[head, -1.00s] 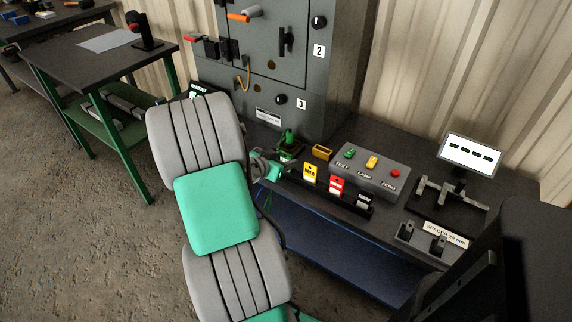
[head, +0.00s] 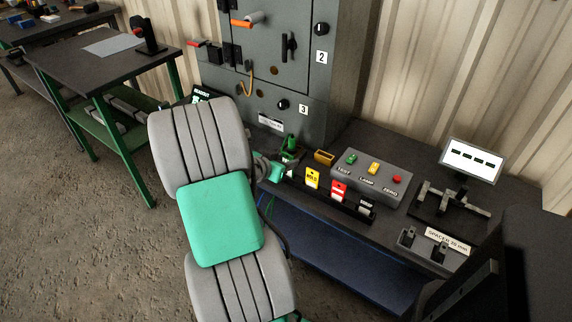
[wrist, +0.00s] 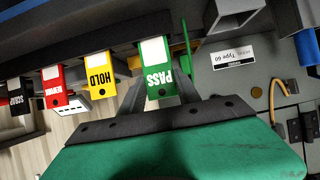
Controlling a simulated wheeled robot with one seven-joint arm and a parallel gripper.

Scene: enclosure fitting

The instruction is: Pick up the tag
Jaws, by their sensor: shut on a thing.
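A green PASS tag (wrist: 157,72) with a white top panel stands in line with the other tags in the wrist view. My gripper (wrist: 160,92) is shut on it, with a dark finger at each side of its lower part. In the head view my gripper (head: 275,173) is at the left end of the tag row, partly hidden by my arm. The tag is not clear there. A yellow HOLD tag (wrist: 100,72), a red REWORK tag (wrist: 54,86) and a black SCRAP tag (wrist: 18,95) are beside it, apart from my fingers.
The tags line a dark rack (head: 330,197) at the bench front. Behind it are a small yellow bin (head: 324,157) and a grey button box (head: 368,178). A grey cabinet (head: 268,70) rises behind my gripper. A fixture (head: 453,203) stands at right.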

